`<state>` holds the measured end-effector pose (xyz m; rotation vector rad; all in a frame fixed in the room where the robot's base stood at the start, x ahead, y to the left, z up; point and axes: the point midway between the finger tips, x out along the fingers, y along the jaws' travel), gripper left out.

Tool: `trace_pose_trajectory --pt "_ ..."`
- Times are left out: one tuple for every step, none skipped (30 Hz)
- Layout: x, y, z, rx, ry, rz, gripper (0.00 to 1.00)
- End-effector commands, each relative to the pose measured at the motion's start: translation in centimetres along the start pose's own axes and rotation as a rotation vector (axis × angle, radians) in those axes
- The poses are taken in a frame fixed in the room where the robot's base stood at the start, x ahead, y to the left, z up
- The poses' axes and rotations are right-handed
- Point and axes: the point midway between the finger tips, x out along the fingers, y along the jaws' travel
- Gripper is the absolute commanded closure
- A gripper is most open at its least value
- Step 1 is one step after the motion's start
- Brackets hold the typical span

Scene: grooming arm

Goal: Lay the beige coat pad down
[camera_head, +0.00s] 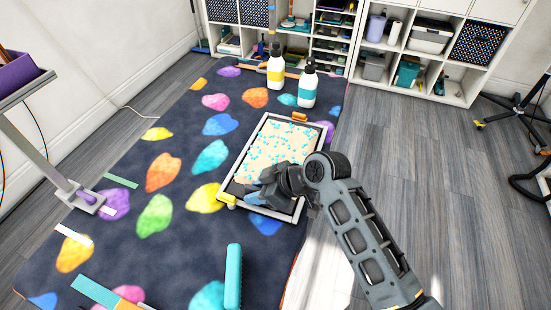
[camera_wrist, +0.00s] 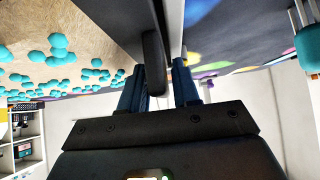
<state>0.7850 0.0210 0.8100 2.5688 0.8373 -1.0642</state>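The beige coat pad (camera_head: 275,146), dotted with teal bumps, is at the metal-edged frame (camera_head: 236,160) on the dark mat; I cannot tell whether it touches the frame's floor. My gripper (camera_head: 262,190) is at its near left end. In the wrist view the pad's dotted face (camera_wrist: 60,55) fills the upper left. My gripper's blue fingers (camera_wrist: 160,88) are close together on both sides of a dark bar (camera_wrist: 154,65) beside the pad, and look shut on it. The fingertips' exact contact is hidden.
A teal block (camera_head: 233,275) lies nearer. A purple-topped stand (camera_head: 45,150) is at left, white shelves (camera_head: 455,95) behind. The floor at right (camera_head: 460,220) is mostly clear.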

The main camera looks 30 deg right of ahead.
Motion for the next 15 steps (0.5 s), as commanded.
trace_pose_trajectory --pt "-0.01 0.00 0.01 0.000 0.000 0.000 0.74" --pt "-0.01 -0.01 0.01 0.000 0.000 0.000 0.77" --pt "-0.01 0.00 0.01 0.000 0.000 0.000 0.81" --pt "-0.01 0.00 0.01 0.000 0.000 0.000 0.84" --pt "-0.01 -0.01 0.01 0.000 0.000 0.000 0.87" --pt "-0.01 0.00 0.01 0.000 0.000 0.000 0.90" --pt "-0.01 0.00 0.01 0.000 0.000 0.000 0.93" --pt "-0.01 0.00 0.02 0.000 0.000 0.000 0.96" --pt "-0.01 0.00 0.02 0.000 0.000 0.000 1.00" --pt "-0.01 0.00 0.02 0.000 0.000 0.000 1.00" --pt "-0.01 0.00 0.02 0.000 0.000 0.000 1.00" --pt "-0.01 0.00 0.02 0.000 0.000 0.000 1.00" --pt "-0.02 0.00 0.02 0.000 0.000 0.000 1.00" --pt "-0.02 0.00 0.02 0.000 0.000 0.000 1.00" --pt "-0.04 0.02 -0.03 -0.001 0.001 0.001 1.00"
